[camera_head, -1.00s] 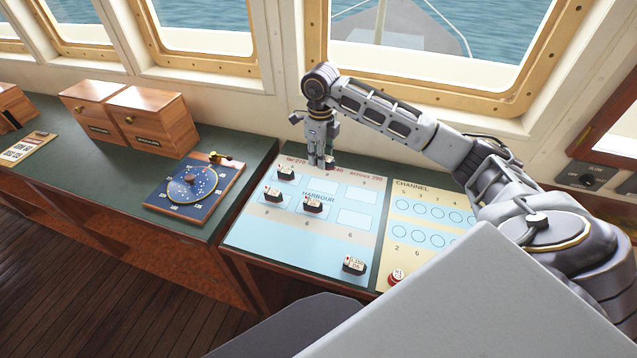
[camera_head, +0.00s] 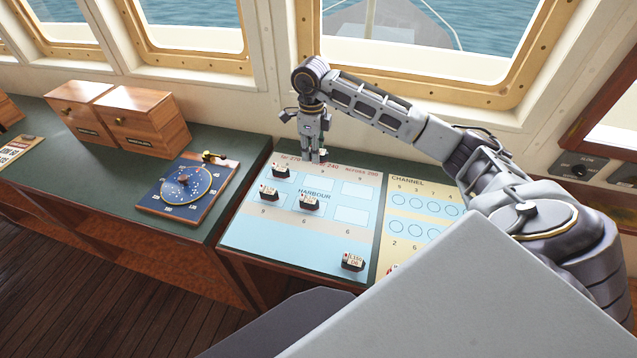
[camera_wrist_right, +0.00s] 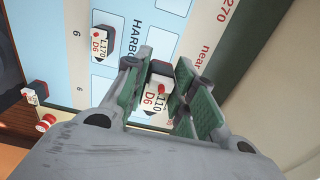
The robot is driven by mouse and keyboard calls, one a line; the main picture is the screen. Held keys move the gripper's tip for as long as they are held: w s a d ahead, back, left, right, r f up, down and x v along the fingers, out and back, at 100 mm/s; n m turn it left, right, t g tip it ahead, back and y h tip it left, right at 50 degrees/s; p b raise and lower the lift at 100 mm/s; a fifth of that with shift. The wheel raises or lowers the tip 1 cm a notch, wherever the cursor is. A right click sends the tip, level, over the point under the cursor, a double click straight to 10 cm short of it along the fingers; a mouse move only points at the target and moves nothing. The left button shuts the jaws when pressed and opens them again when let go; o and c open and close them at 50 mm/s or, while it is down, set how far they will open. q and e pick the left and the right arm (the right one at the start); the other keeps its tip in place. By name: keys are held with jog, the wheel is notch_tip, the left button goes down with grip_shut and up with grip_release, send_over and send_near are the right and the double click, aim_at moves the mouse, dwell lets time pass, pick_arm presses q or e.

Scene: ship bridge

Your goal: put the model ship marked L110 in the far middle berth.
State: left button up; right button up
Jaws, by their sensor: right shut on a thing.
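My right gripper (camera_head: 315,158) is at the far edge of the harbour board (camera_head: 255,235), around the far middle berth. It is shut on a model ship, whose top label reads 110 with D6 in the right wrist view (camera_wrist_right: 157,94), between the green finger pads. I cannot tell whether its hull touches the board. The gripper hides most of the far middle berth in the head view. My left gripper is not in view.
Other ships stand at far left (camera_head: 280,171), middle left (camera_head: 268,193) and the centre (camera_head: 310,202); the centre one reads L170 D6 in the wrist view (camera_wrist_right: 103,43). Another ship (camera_head: 353,262) is near the front edge. Right-hand berths (camera_head: 352,215) are empty. A channel board (camera_head: 425,215) lies right.

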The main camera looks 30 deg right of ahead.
jog(key=p, duration=0.1)
send_over(313, 182)
jog(key=shift+w+d+f, duration=0.1)
jog(key=shift+f, duration=3.05)
jog(key=shift+f+p, duration=0.4)
jog(key=shift+f, duration=1.45)
jog(key=shift+f, duration=0.15)
jog(key=o, duration=0.9)
jog(key=shift+r, duration=0.2)
